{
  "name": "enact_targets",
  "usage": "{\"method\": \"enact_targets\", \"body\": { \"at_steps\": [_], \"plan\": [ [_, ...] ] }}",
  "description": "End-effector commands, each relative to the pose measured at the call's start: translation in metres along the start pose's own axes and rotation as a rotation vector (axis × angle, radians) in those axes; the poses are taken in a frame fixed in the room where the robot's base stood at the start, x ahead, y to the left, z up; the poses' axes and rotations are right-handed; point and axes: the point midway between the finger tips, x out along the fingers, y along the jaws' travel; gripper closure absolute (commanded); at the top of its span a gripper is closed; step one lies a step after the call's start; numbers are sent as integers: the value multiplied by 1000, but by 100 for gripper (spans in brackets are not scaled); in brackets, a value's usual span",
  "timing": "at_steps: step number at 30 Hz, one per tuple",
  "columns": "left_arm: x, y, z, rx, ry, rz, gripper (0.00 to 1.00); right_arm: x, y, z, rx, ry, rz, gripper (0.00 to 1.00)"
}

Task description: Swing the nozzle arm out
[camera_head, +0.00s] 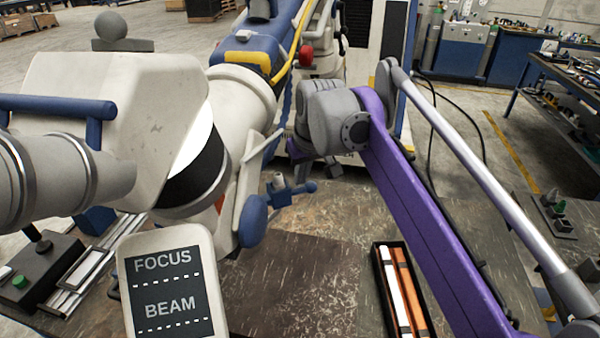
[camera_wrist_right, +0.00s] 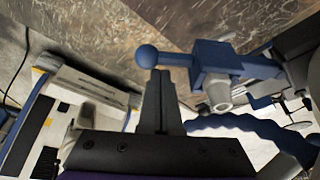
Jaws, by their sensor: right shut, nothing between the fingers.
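The nozzle arm is a small blue block with a short blue rod ending in a ball. In the head view its ball (camera_head: 310,187) points right, below the microscope head. In the right wrist view the nozzle arm (camera_wrist_right: 212,72) fills the upper right, with a grey nozzle on the block and the ball at the rod's left end. My right gripper (camera_wrist_right: 160,74) is shut and empty, its tips at the rod near the ball; I cannot tell if they touch. In the head view my purple right arm hides most of that gripper. My left gripper is out of view.
The bulky white microscope head (camera_head: 105,85) fills the left, with a FOCUS/BEAM panel (camera_head: 172,285) below. A black tray (camera_head: 402,288) with white and orange bars lies on the worn bench (camera_head: 300,265). A slide rail (camera_head: 85,270) is at left. Bare bench lies between.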

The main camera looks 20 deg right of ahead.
Motion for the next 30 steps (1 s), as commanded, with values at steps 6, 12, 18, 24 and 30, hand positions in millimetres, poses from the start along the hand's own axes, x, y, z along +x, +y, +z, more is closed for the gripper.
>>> {"method": "enact_targets", "body": {
  "at_steps": [6,12,18,24,30],
  "plan": [
    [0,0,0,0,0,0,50,-2,0,4,25,-1,10,100],
    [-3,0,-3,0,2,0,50,-12,-2,30,179,-2,67,100],
    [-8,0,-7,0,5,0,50,-21,-6,55,264,0,98,100],
    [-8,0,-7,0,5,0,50,-22,-8,62,263,-1,97,100],
    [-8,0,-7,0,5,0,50,-22,-8,61,262,-1,97,100]
  ]
}}
